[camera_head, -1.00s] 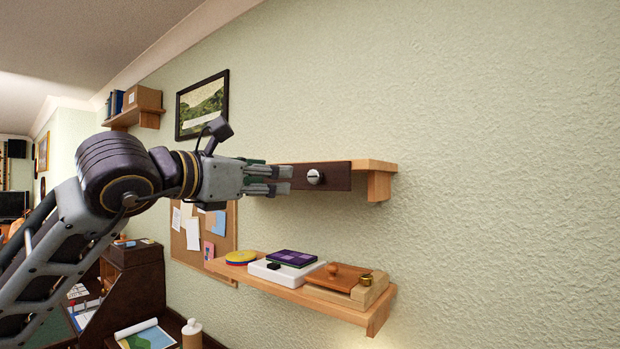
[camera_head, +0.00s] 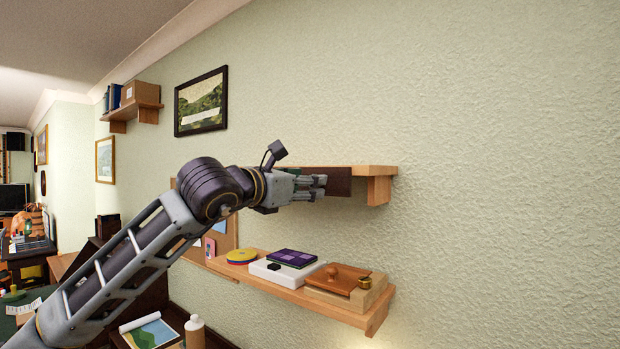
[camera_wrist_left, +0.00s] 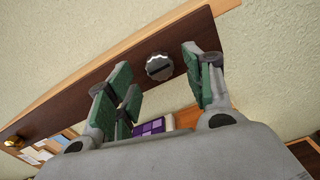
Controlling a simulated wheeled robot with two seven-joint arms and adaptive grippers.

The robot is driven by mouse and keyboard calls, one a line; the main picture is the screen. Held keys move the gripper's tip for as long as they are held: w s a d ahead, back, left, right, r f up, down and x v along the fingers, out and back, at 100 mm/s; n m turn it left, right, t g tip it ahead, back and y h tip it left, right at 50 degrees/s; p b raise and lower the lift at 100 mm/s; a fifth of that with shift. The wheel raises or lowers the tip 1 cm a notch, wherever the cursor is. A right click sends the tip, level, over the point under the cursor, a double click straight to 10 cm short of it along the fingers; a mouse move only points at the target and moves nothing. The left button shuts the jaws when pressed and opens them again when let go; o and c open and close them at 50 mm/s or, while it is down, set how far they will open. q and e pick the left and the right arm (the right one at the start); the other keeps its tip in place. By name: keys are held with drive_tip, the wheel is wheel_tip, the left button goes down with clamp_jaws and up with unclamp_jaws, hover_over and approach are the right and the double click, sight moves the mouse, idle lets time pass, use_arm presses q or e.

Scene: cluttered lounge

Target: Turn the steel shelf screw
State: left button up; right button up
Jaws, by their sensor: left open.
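The steel shelf screw (camera_wrist_left: 159,66) is a round grey knob with a dark slot, set in the dark brown front board (camera_wrist_left: 110,72) of the upper shelf. It shows in the left wrist view, beyond and between my fingers. In the head view my left gripper (camera_head: 322,187) covers it. In the left wrist view my left gripper (camera_wrist_left: 160,85) is open, its green-padded fingers spread to either side of the screw. The fingers look apart from the screw. My right gripper is not in view.
A lower wooden shelf (camera_head: 345,313) holds a white box (camera_head: 285,273) with a purple tile, coloured discs (camera_head: 241,256) and a wooden block set. A framed picture (camera_head: 201,103) hangs up left. The wall to the right is bare.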

use_arm(q)
drive_tip(key=shift+p+x, duration=0.3)
drive_tip(key=shift+x, duration=0.85)
drive_tip(key=shift+c, duration=0.3)
drive_tip(key=c, duration=1)
